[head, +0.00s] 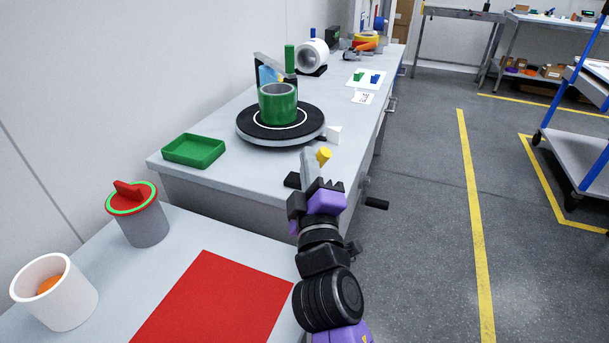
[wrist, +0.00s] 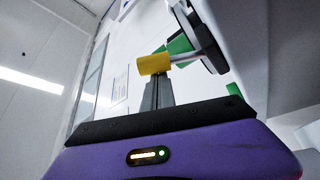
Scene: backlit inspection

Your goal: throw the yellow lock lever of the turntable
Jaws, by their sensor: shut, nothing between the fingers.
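The turntable (head: 246,127) is a black disc with a white ring on the bench, and a green hollow cylinder (head: 268,106) stands on it. The yellow lock lever (head: 324,155) shows at its near right side. In the wrist view the yellow lever end (wrist: 154,64) lies across the tips of my fingers, on a pale rod that runs to the turntable side. My gripper (head: 307,153) is shut and empty, its fingers close beside the lever. I cannot tell whether they touch it. The lever's pivot is not clearly seen.
A green tray (head: 194,150) is on the same bench to the left. A nearer table holds a red mat (head: 212,306), a grey canister with a red lid (head: 140,213) and a white cup (head: 55,295). Open floor (head: 425,200) lies to the right, with a cart beyond.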

